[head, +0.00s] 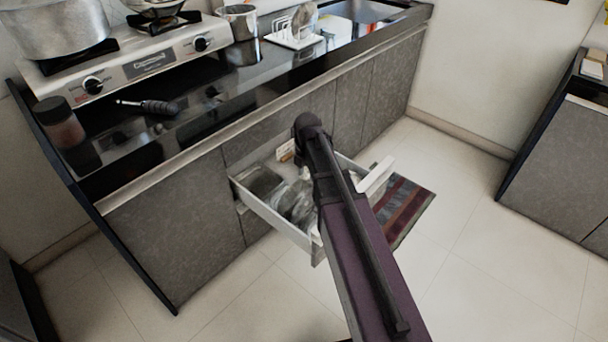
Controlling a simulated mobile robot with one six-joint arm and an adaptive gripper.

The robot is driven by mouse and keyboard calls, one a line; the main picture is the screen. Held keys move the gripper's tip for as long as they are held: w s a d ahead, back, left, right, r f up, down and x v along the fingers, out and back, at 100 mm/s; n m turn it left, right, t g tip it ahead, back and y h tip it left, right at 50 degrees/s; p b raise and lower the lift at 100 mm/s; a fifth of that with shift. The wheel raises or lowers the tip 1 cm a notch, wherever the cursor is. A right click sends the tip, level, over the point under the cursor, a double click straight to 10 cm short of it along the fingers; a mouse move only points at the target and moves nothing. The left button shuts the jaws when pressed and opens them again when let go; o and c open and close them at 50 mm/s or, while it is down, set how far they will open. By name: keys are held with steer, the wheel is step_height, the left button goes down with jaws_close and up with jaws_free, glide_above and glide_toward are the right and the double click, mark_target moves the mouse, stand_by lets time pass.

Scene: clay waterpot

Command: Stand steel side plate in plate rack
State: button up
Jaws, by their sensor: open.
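A white wire plate rack (293,38) stands on the black counter at the back, just left of the sink. A greyish-brown item (304,18) shows upright at the rack; I cannot tell what it is. An open white drawer (275,222) below the counter holds shiny grey, steel-looking items (297,200), partly hidden by my arm. I cannot tell whether the steel side plate is among them. My arm crosses the picture from the bottom to over the drawer. My gripper is not visible; the arm may be hiding it.
A stove (150,62) with a large pot (55,28) stands at left. The sink (352,12) is at right. A striped mat (408,205) lies on open floor.

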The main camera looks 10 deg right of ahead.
stand_by(0.4)
steer(key=shift+s, duration=0.15)
steer(key=s+m, duration=0.5)
steer(key=m, duration=0.3)
steer(key=s+m, duration=0.4)
steer(key=m, duration=0.4)
steer(key=s+m, duration=0.5)
steer(key=m, duration=0.4)
steer(key=shift+s+d, duration=0.1)
steer(key=shift+s, duration=0.25)
steer(key=shift+r, duration=0.1)
step_height(320, 180, up, 30)
steer(key=p, duration=3)
